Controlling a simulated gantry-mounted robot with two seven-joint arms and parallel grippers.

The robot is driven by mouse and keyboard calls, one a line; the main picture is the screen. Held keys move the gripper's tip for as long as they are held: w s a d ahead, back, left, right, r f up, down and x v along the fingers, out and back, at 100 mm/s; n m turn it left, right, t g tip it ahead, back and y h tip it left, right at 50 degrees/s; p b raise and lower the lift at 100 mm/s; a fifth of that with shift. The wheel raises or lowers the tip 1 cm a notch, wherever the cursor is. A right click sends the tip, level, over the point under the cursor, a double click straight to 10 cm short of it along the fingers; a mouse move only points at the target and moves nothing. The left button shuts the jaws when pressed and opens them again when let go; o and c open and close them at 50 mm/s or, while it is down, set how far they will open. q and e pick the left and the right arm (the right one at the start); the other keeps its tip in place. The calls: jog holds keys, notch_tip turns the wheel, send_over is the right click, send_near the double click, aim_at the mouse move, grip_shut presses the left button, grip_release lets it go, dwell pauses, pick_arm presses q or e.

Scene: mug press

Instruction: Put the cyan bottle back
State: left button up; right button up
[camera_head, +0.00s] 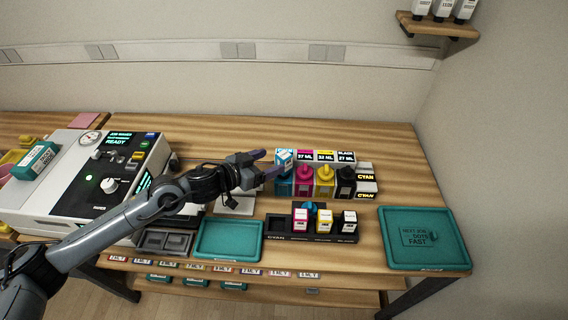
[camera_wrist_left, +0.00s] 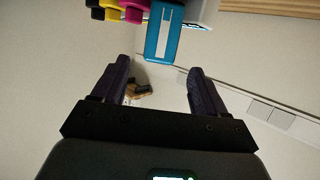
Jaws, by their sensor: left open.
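The cyan bottle (camera_head: 284,161) is at the left end of the row of ink bottles, its light label showing. In the left wrist view the cyan bottle (camera_wrist_left: 165,40) is beyond my fingertips, roughly in line with the gap, and reaches out past its magenta neighbour. My left gripper (camera_head: 268,163) is open and empty just left of the bottle in the head view. I cannot tell whether a fingertip touches it. My right gripper is not in view.
Magenta (camera_head: 305,175), yellow (camera_head: 325,178) and black (camera_head: 346,181) bottles stand close on the right. In front, a dark holder (camera_head: 277,224) carries small cartridges. A teal tray (camera_head: 229,240) and a larger teal tray (camera_head: 424,238) lie nearby. The press (camera_head: 84,180) stands left.

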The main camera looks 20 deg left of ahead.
aim_at(279, 158)
pick_arm(q)
jog(key=shift+w+d+f, duration=0.15)
jog(key=shift+w+d, duration=0.2)
jog(key=shift+w, duration=0.25)
jog(key=shift+p+x, duration=0.9)
jog(key=shift+x, duration=1.1)
jog(key=shift+w+d+f, duration=0.35)
jog(key=shift+w, duration=0.15)
jog(key=c, duration=1.1)
jog(key=shift+c, duration=0.9)
jog(key=shift+r, duration=0.15)
